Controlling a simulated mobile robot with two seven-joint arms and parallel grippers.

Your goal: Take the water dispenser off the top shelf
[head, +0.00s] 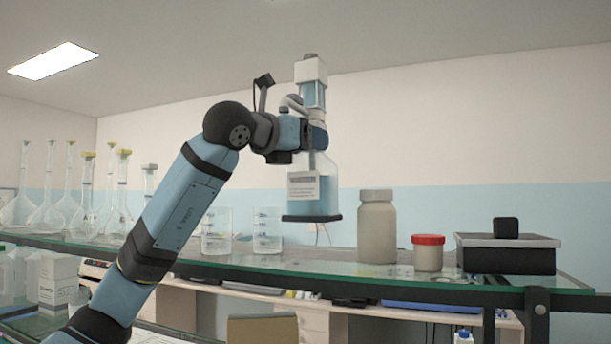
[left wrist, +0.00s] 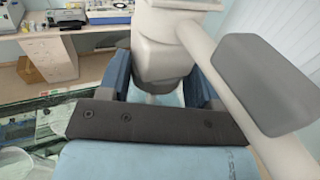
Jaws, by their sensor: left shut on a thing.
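The water dispenser (head: 314,190) is a clear bottle of blue liquid with a label, a dark base and a white and blue pump top. It is upright in the head view, its base above the glass top shelf (head: 330,262) and apart from it. My left gripper (head: 312,136) is shut on its neck, below the pump top. In the left wrist view the white pump part (left wrist: 160,55) stands between the two blue fingers (left wrist: 158,92), and a pale tube with a grey end crosses the right side. My right gripper is in neither view.
Two glass beakers (head: 267,230) and several volumetric flasks (head: 85,190) stand on the shelf at left. A beige jar (head: 377,228), a red-lidded jar (head: 428,252) and a dark box (head: 507,253) stand at right. A bench with drawers lies behind and below.

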